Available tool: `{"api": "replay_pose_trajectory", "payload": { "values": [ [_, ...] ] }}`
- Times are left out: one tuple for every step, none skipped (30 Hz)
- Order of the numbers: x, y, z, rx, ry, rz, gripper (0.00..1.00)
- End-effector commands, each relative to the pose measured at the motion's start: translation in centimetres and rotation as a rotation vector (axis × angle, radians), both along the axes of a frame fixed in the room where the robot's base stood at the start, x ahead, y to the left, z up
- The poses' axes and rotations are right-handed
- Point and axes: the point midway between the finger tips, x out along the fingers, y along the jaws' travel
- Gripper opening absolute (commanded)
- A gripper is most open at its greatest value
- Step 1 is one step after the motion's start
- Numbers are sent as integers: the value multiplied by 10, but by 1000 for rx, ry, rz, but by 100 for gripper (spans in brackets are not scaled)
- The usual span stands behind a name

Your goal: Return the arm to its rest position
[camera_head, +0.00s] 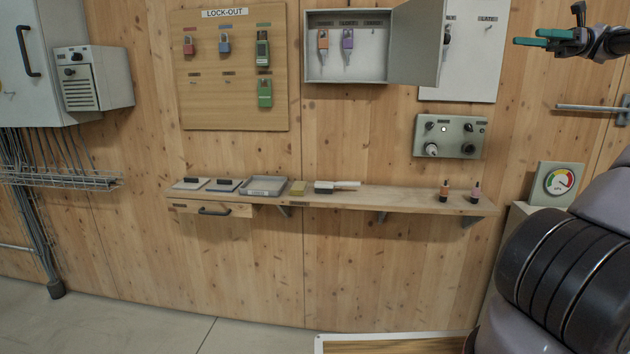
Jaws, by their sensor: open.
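My gripper (530,42) is at the upper right of the head view, with green fingers pointing left. Its fingers are apart and nothing shows between them. It is held in the air in front of the wall, to the right of the small open cabinet. Part of my arm shows at the right edge and lower right; the links between are out of the picture.
A lock-out board (233,110) with padlocks hangs at left. A cabinet (345,75) stands with its door (418,45) open to the right. A control box (450,137) is below it. A wooden shelf (400,200) holds small items. A door handle (590,108) is below my gripper.

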Motion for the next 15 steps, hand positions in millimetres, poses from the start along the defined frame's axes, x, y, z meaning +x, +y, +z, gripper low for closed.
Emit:
{"api": "replay_pose_trajectory", "payload": {
  "values": [
    [2,10,0,-17,-3,12,67],
    [3,14,-1,-24,-5,15,67],
    [5,20,-3,-37,-8,21,67],
    [6,25,-4,-47,-11,25,67],
    [7,29,-4,-56,-13,28,67],
    [8,35,-6,-68,-18,32,67],
    [9,41,-7,-82,-23,38,67],
    [10,47,-9,-94,-26,43,67],
    [11,54,-11,-109,-30,51,67],
    [12,62,-13,-126,-36,57,67],
    [13,69,-15,-142,-41,64,67],
    [15,80,-18,-167,-48,76,67],
    [15,88,-21,-185,-55,83,67],
    [16,98,-23,-208,-65,93,67],
    [17,111,-28,-238,-77,107,67]
  ]
}}
